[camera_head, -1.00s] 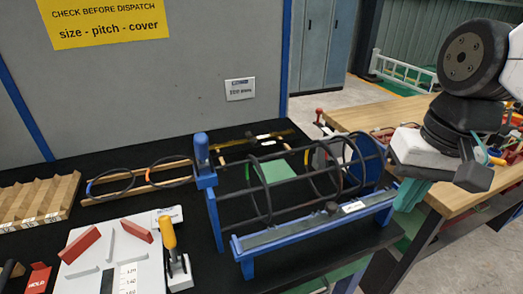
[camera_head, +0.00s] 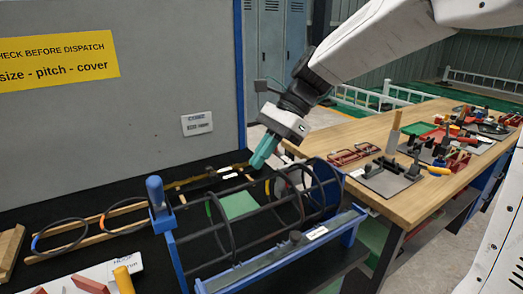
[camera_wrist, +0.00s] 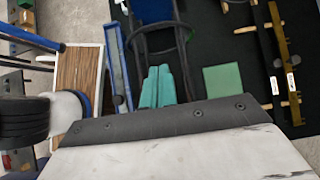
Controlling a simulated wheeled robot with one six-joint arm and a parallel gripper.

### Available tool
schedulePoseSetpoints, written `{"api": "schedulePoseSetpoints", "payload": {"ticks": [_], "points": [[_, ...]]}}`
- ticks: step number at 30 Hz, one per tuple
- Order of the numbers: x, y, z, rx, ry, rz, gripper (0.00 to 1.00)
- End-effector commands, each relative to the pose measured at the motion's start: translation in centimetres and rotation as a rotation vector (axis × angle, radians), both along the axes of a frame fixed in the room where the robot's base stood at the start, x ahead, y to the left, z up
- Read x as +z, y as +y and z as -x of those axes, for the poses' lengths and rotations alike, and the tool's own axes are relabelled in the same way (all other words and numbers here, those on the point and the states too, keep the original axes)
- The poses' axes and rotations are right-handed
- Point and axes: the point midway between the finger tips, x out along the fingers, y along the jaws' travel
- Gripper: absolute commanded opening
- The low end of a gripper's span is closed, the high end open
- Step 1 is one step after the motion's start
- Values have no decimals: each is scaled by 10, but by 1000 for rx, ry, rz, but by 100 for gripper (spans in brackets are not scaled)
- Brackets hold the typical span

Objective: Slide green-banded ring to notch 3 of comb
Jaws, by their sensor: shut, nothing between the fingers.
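The rebar cage has dark rods and several rings between a blue end post (camera_head: 157,200) and a blue end disc (camera_head: 326,190). The ring with a green band (camera_head: 231,241) stands around the rods in the cage's left half. Another ring (camera_head: 301,205) stands further right. My gripper (camera_head: 259,163), with teal fingers, is shut and empty above the back of the cage's right part. It points down in the wrist view (camera_wrist: 160,88), apart from the cage rods. I cannot make out the comb's notches; a brass bar with white labels (camera_wrist: 284,55) lies behind the cage.
A green plate (camera_head: 238,205) lies under the cage. A blue rail (camera_head: 285,262) runs along the front. Loose rings with blue and orange bands lie on wooden strips (camera_head: 85,241) at left. A grey panel (camera_head: 120,130) stands behind; a wooden bench (camera_head: 405,205) is at right.

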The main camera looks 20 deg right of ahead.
Motion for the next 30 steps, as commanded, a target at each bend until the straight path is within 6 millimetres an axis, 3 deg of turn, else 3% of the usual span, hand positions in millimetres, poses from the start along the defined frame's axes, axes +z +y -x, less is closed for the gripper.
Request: {"api": "schedulePoseSetpoints", "payload": {"ticks": [8,16,30], "points": [[-47,37,12,4,1,2,0],[-52,69,20,3,-2,2,0],[-54,75,22,2,-1,2,0]]}}
